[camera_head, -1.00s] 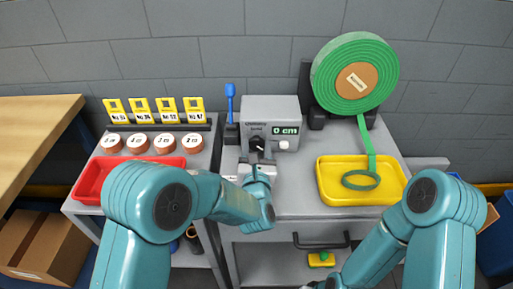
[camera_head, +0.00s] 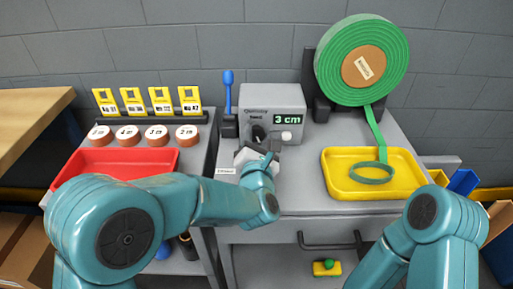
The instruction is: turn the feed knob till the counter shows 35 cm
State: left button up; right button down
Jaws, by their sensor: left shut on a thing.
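The grey feeder unit (camera_head: 290,96) stands on the grey bench against the wall. Its counter (camera_head: 288,120) reads 3 cm in green digits. The dark feed knob (camera_head: 258,132) is on its front, left of a small white button (camera_head: 286,136). My left gripper (camera_head: 264,147) is at the front of the unit, shut on the feed knob; its fingertips are small and partly hidden by my own wrist. My right arm (camera_head: 430,220) shows at lower right, but its gripper is out of view.
A green roll (camera_head: 392,62) stands at the back right, its strip hanging into a yellow tray (camera_head: 335,185). A red tray (camera_head: 110,160), several round discs and yellow tags are at left. A blue-handled tool (camera_head: 228,90) stands beside the unit.

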pick_arm(q)
jog(key=shift+m+b, duration=0.65)
jog(key=shift+m, duration=0.15)
jog(key=o, duration=1)
jog(key=shift+o, duration=0.2)
jog(key=s+b, duration=0.1)
jog(key=s, duration=1.5)
jog(key=shift+s, duration=0.2)
